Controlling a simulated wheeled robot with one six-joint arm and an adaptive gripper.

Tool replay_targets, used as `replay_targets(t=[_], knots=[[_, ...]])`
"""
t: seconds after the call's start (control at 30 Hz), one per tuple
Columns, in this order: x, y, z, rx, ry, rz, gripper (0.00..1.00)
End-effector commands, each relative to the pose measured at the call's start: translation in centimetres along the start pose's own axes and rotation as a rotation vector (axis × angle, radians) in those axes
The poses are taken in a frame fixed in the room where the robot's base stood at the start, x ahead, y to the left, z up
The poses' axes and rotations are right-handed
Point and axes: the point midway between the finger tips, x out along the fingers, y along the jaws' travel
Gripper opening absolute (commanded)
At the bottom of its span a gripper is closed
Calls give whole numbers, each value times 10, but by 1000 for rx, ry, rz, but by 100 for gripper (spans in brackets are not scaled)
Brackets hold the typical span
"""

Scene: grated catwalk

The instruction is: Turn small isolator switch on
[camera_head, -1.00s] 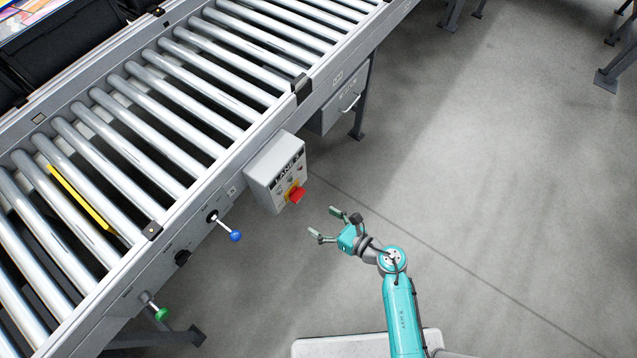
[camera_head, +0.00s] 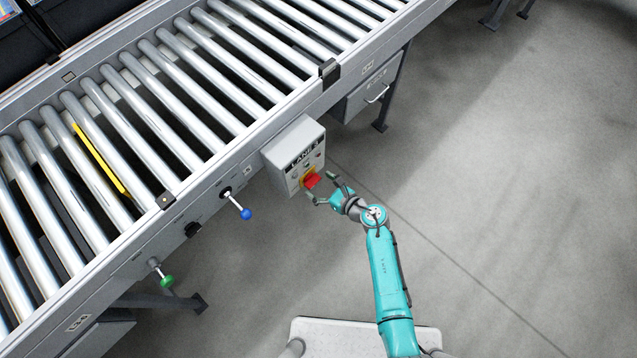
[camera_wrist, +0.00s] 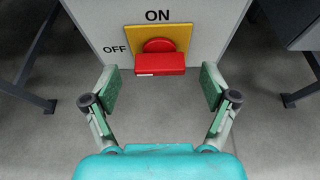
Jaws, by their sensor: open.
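The small isolator switch has a red handle (camera_head: 312,181) on a yellow plate at the lower front of a grey control box marked LANE (camera_head: 294,155). In the wrist view the red handle (camera_wrist: 160,63) sits on the yellow plate (camera_wrist: 133,40), with ON printed above and OFF to the left. The handle's wide bar lies level and sticks out toward me. My gripper (camera_head: 324,188) is open close in front of the switch. In the wrist view its fingers (camera_wrist: 160,92) stand wide apart on both sides, a little below the handle, with nothing between them.
The box hangs on the side rail of a roller conveyor (camera_head: 180,95). The floor (camera_head: 520,200) at right is clear.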

Motion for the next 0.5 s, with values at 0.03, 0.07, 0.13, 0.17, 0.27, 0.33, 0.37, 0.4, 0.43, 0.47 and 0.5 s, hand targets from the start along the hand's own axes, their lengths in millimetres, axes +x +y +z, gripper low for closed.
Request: replay_targets(t=[0.03, 0.07, 0.13, 0.17, 0.27, 0.33, 0.37, 0.4, 0.43, 0.47, 0.5], knots=[[4, 0, 0, 1, 0, 0, 85], [6, 0, 0, 1, 0, 0, 85], [9, 0, 0, 1, -1, -1, 85], [10, 0, 0, 1, -1, -1, 85], [10, 0, 0, 1, 0, -1, 85], [10, 0, 0, 1, 0, -1, 85], [10, 0, 0, 1, 0, -1, 85], [10, 0, 0, 1, 0, -1, 85], [10, 0, 0, 1, 0, -1, 85], [10, 0, 0, 1, 0, -1, 78], [10, 0, 0, 1, 0, -1, 68]])
